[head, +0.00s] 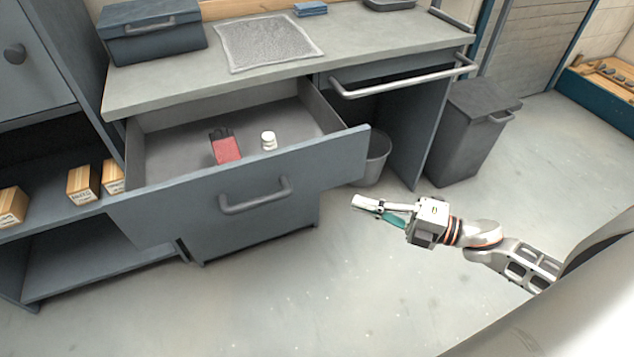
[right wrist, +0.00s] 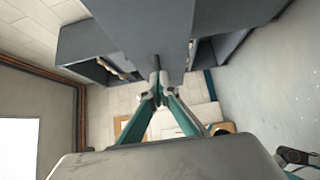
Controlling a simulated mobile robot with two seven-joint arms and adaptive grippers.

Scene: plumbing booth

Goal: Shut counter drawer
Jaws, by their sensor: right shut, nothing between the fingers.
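The counter drawer (head: 180,205) is pulled out from under the grey counter (head: 150,90) in the head view. Its front has a dark bar handle (head: 255,195). Inside the drawer lie a red and black item (head: 226,148) and a small white container (head: 268,141). My right gripper (head: 358,202) is shut and empty, in front of the drawer and to the right of its handle, apart from it. In the right wrist view its fingers (right wrist: 157,92) meet at the tips, below a large grey surface.
A grey bin (head: 470,130) stands right of the counter, and a round bucket (head: 376,158) sits under it. A metal rail (head: 405,80) runs along the counter's right front. The floor in front is clear.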

